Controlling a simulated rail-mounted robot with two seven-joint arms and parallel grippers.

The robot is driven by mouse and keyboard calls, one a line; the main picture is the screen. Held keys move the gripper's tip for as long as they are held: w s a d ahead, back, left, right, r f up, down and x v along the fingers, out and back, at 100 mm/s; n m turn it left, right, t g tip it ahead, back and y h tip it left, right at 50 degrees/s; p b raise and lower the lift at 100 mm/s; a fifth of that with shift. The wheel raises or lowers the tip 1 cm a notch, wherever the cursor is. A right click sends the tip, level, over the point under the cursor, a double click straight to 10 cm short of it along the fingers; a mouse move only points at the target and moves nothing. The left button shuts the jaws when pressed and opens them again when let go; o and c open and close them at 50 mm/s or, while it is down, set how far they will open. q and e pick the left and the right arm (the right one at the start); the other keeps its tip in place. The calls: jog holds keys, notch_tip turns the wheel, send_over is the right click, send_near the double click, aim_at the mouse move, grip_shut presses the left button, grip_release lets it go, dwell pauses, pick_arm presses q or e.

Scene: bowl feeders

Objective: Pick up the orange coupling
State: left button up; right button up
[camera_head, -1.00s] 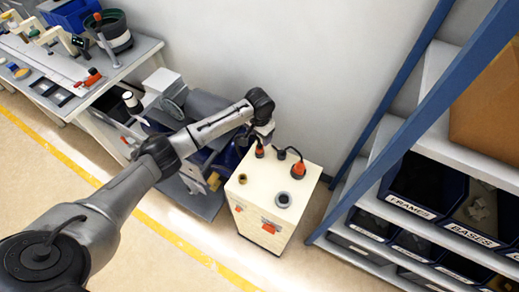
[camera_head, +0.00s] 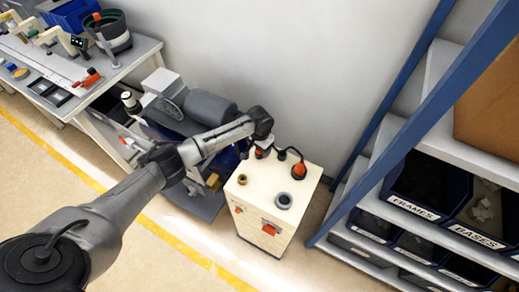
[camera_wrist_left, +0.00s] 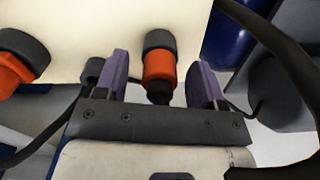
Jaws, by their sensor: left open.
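An orange coupling (camera_wrist_left: 159,72) with a dark grey collar shows in the left wrist view, set against the cream cabinet. My left gripper (camera_wrist_left: 162,84) is open, with one purple finger on each side of this coupling and gaps between. In the head view my left gripper (camera_head: 257,149) is at the back-left of the cabinet top and largely hides that coupling. A second orange coupling (camera_head: 299,170) with a black cable stands to its right on the cabinet; it also shows at the left of the wrist view (camera_wrist_left: 13,72). My right gripper is not in view.
A blue-framed shelf (camera_head: 385,140) with labelled bins stands at right. A blue machine (camera_head: 165,125) and a workbench (camera_head: 130,55) are at left. Floor in front is clear.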

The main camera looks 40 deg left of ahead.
pick_arm(q)
jog(key=shift+c, duration=0.3)
jog(key=c, duration=1)
